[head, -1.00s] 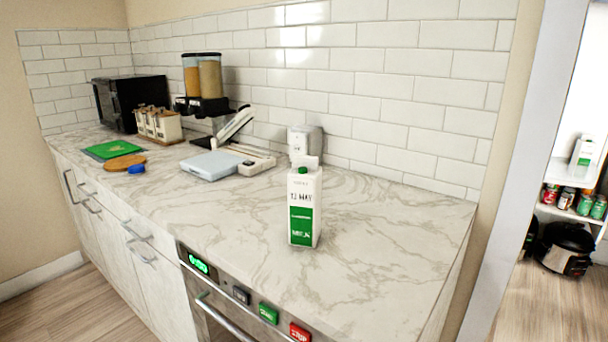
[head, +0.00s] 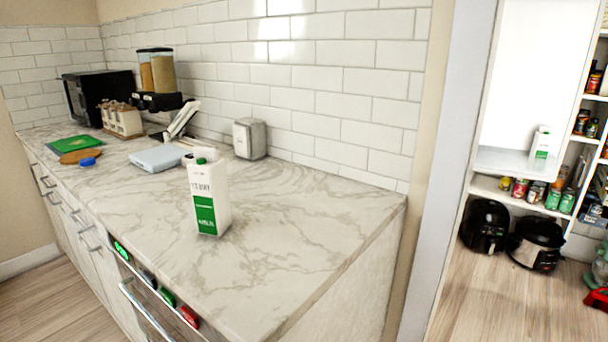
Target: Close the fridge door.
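No fridge door can be made out for certain. Through the opening at the right of the head view is a tall plain white panel (head: 538,65), with a small green and white carton (head: 541,146) at its lower part. I cannot tell whether this panel belongs to a fridge. My gripper is not in view.
A marble counter (head: 310,215) fills the left and middle, with a milk carton (head: 208,197) on it. A pale wall edge (head: 440,170) divides it from shelving (head: 595,110) with jars. Two black cookers (head: 487,224) (head: 535,243) stand below. Wooden floor (head: 490,310) shows at lower right.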

